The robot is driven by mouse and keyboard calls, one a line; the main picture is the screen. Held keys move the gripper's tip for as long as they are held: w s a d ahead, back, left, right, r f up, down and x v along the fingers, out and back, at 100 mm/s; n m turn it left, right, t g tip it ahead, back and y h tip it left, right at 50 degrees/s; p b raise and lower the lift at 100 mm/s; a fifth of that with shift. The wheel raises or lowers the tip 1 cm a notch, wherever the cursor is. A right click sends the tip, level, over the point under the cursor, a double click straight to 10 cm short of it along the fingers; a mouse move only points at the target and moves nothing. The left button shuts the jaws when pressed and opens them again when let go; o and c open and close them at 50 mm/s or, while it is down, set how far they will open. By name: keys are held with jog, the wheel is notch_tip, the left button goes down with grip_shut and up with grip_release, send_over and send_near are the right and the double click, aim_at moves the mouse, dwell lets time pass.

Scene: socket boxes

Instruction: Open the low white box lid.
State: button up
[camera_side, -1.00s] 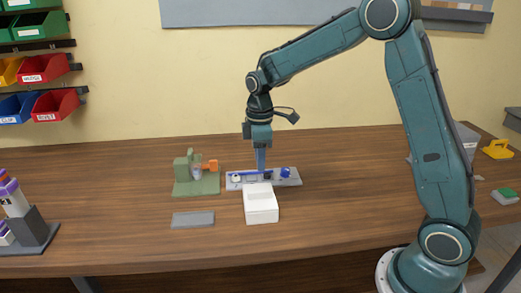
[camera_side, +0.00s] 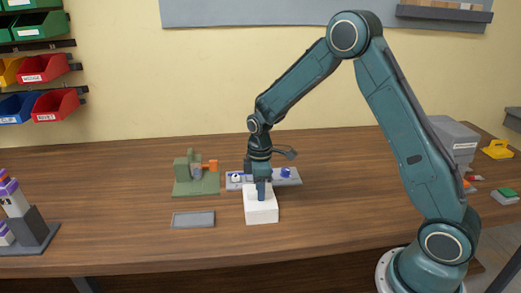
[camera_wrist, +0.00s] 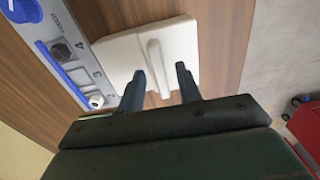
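The low white box (camera_side: 261,211) stands on the wooden table near the middle, in front of the grey socket rail. In the wrist view its white lid (camera_wrist: 183,42) shows a raised bar-shaped handle (camera_wrist: 154,62) along it. My gripper (camera_side: 261,197) is over the box in the side view, pointing down. In the wrist view my gripper (camera_wrist: 160,75) is open, with one finger on each side of the handle's near end. I cannot tell whether the fingers touch the lid. The lid appears closed.
The grey socket rail (camera_side: 292,182), with numbered places, lies right behind the box. It also shows in the wrist view (camera_wrist: 88,53). A green fixture (camera_side: 190,187) stands at left, and a flat grey tray (camera_side: 193,220) lies left of the box.

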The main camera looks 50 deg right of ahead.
jog(key=shift+c, duration=0.4)
grip_shut()
